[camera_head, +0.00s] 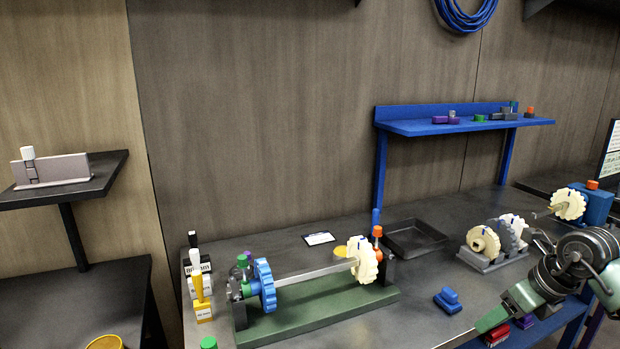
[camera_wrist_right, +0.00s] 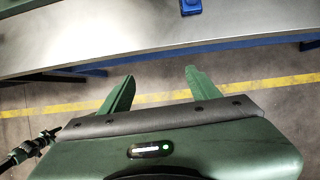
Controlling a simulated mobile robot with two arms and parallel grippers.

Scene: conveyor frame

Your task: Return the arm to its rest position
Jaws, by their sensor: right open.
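My right gripper (camera_head: 492,319) is at the lower right in the head view, over the front edge of the workbench (camera_head: 420,328). In the right wrist view its two green fingers (camera_wrist_right: 160,80) are spread apart with nothing between them. It is in front of the bench edge there, with the floor behind the fingers. My right arm comes in from the right edge of the head view. My left gripper is not in view.
A green conveyor frame (camera_head: 322,314) carries a shaft with a blue gear (camera_head: 264,285) and a cream gear (camera_head: 363,259). A gear rack (camera_head: 490,262), an empty dark tray (camera_head: 415,238) and a blue block (camera_head: 448,300) stand on the bench. A blue shelf (camera_head: 430,127) rises behind.

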